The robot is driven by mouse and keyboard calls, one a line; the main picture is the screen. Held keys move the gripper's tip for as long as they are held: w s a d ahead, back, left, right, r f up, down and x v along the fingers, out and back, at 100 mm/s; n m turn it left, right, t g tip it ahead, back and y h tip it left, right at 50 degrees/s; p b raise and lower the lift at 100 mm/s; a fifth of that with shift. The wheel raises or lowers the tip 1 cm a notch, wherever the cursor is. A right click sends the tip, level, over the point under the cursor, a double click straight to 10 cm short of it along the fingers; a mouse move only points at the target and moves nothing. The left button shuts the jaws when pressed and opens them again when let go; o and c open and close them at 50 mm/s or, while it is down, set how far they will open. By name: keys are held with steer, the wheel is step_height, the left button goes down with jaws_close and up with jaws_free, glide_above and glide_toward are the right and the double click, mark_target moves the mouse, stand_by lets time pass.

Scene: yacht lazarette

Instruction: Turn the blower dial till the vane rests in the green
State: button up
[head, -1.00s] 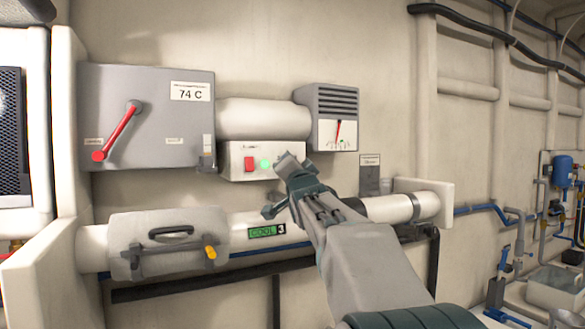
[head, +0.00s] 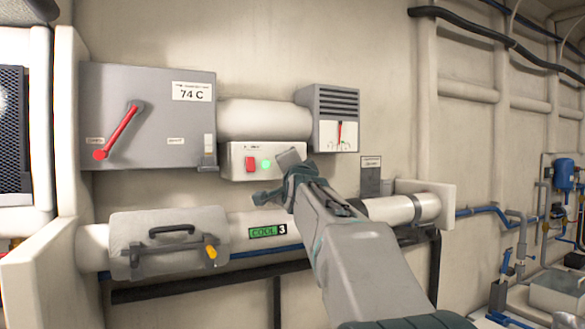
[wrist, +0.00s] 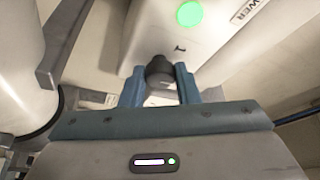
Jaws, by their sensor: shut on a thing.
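The blower dial (wrist: 160,72) is a dark round knob on the white control box (head: 237,165), seen in the wrist view between my fingers. My gripper (wrist: 160,88) is shut on it; in the head view my gripper (head: 277,176) reaches the box's right end and hides the dial. The box carries a red switch (head: 251,164) and a lit green light (head: 266,163). The vane gauge (head: 337,135) is on a grey louvred housing (head: 333,100) up to the right. Its red needle stands nearly upright; the scale's colours are too small to tell.
A grey panel (head: 150,150) with a red lever reads 74 C. A white pipe (head: 92,248) below carries a latched hatch (head: 165,255) and a green COOL 3 label (head: 264,231). A low wall (head: 40,262) stands at left.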

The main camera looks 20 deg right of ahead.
stand_by(0.3)
steer(key=o, duration=1)
steer(key=shift+c, duration=0.2)
steer(key=b+v, duration=0.3)
steer(key=v, duration=1.1)
steer(key=shift+w+f, duration=0.1)
steer(key=s+a+f+n+g+y, duration=0.25)
steer(key=a+f+n+g, duration=0.2)
steer(key=f, duration=0.85)
steer(key=s+a+f+n+g+y, duration=0.25)
steer(key=a+f+n, duration=0.25)
steer(key=f, duration=0.8)
steer(key=s+a+f+n+g, duration=0.2)
steer(key=s+f+n+g, duration=0.1)
steer(key=s+f, duration=0.5)
steer(key=s+a+f+n+g+y, duration=0.1)
steer(key=s+f+n+g, duration=0.2)
steer(key=s+f+g, duration=0.3)
step_height(320, 180, down, 5)
steer(key=s, duration=0.2)
steer(key=shift+s+a+f, duration=0.2)
steer(key=shift+s+a, duration=0.05)
steer(key=shift+a, duration=0.15)
